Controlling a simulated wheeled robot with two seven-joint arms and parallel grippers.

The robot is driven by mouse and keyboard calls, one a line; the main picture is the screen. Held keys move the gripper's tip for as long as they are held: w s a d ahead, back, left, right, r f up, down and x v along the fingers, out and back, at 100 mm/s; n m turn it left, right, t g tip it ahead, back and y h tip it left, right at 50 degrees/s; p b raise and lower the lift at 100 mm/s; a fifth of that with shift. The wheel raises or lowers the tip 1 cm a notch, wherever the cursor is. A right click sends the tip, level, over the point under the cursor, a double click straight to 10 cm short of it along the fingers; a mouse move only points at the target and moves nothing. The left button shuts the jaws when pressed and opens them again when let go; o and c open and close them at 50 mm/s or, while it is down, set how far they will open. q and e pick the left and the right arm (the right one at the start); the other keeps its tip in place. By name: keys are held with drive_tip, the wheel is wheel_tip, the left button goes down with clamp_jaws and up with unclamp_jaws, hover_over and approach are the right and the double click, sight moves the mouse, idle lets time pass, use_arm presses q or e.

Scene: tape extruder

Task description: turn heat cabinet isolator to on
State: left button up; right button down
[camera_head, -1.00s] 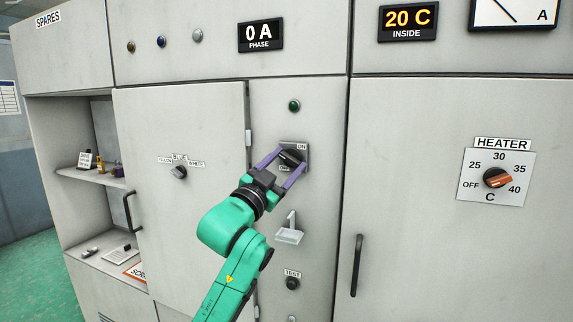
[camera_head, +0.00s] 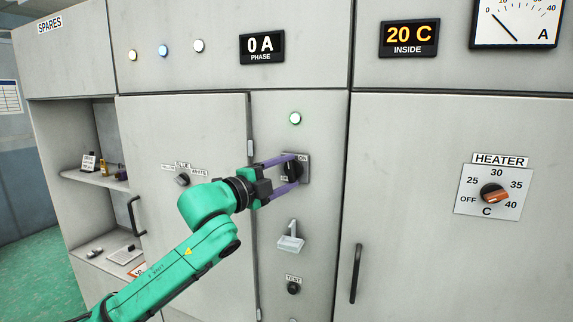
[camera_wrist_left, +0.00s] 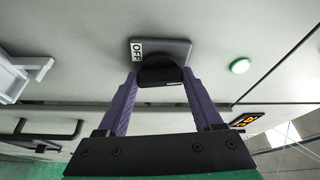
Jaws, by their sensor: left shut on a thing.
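The isolator is a black rotary knob (camera_head: 291,169) on a small grey plate (camera_head: 304,170) in the narrow middle panel. An ON label shows at the plate's top right, and the knob stands about upright. My left gripper (camera_head: 291,174) reaches it from the left, with its purple fingers shut on the knob, one above and one below in the head view. In the left wrist view the knob (camera_wrist_left: 160,70) sits between the fingertips, and an OFF label shows on the plate's left. A green lamp (camera_head: 295,118) above the isolator is lit. My right gripper is not in view.
A white hasp-like bracket (camera_head: 290,238) and a TEST button (camera_head: 293,288) lie below the isolator. Door handles (camera_head: 356,273) stick out on both sides. A heater dial (camera_head: 494,193) is at right, its pointer away from OFF. Open spares shelves (camera_head: 95,180) are at left.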

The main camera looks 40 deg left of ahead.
use_arm(q)
drive_tip(key=shift+r+m+g+p, duration=0.15)
drive_tip(key=shift+m+g+p, duration=0.25)
drive_tip(key=shift+m+p, duration=0.55)
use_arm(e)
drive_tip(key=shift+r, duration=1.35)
use_arm(q)
drive_tip(key=o, duration=1.4)
drive_tip(key=shift+c, duration=0.2)
drive_tip(key=s+b, duration=0.8)
drive_tip(key=s, duration=0.6)
drive_tip(key=shift+s+a, duration=0.35)
drive_tip(key=shift+a, duration=0.1)
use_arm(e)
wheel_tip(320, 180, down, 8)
use_arm(q)
drive_tip(key=shift+w, duration=0.15)
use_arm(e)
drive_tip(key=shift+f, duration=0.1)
